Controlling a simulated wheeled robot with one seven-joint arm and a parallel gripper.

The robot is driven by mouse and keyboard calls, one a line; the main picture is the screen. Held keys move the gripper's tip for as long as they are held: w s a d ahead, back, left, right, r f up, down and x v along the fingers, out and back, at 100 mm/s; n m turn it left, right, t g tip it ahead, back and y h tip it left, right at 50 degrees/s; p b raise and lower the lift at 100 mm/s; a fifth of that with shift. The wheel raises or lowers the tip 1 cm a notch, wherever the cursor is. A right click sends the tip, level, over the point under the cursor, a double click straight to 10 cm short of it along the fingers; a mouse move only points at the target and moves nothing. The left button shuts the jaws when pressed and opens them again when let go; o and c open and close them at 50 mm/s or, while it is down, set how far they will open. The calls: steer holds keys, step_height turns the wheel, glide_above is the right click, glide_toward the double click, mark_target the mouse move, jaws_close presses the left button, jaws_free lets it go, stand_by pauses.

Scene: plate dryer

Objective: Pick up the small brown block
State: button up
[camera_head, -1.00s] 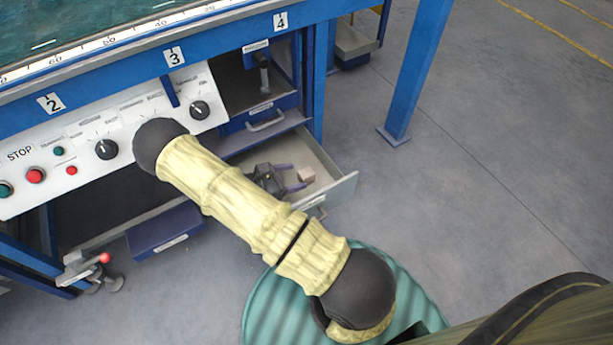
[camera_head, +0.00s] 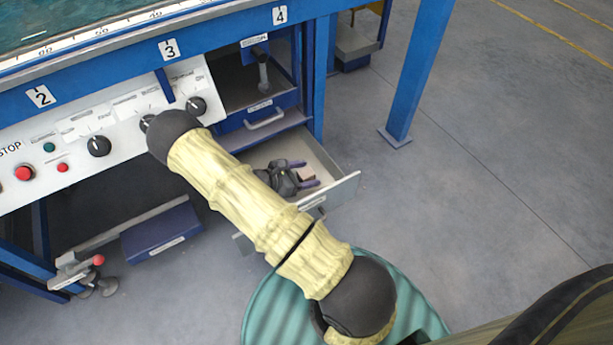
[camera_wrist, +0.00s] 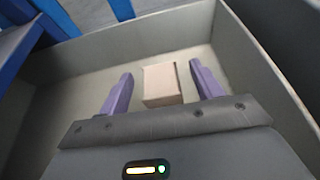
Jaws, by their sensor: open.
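The small brown block (camera_wrist: 162,84) is a pale pinkish-brown box lying in an open drawer (camera_wrist: 145,38). In the wrist view it sits between the two purple fingers of my gripper (camera_wrist: 158,88), nearer the right finger, with gaps on both sides. In the head view my gripper (camera_head: 300,173) is over the drawer (camera_head: 343,190), with the block (camera_head: 307,174) between its fingers. The fingers are open and not closed on the block. Whether they reach down to its full height cannot be told.
The drawer walls surround my gripper closely. A closed blue drawer with a handle (camera_head: 265,120) is just above. The control panel (camera_head: 100,130) with knobs and buttons stands to the left. A blue table leg (camera_head: 412,75) is at the right, with open floor (camera_head: 490,180) beyond.

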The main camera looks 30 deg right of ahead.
mark_target(304, 173)
steer(key=c, duration=1.2)
steer(key=shift+o, duration=0.2)
steer(key=shift+r, duration=0.15)
step_height(304, 173, up, 10)
steer(key=p, duration=0.5)
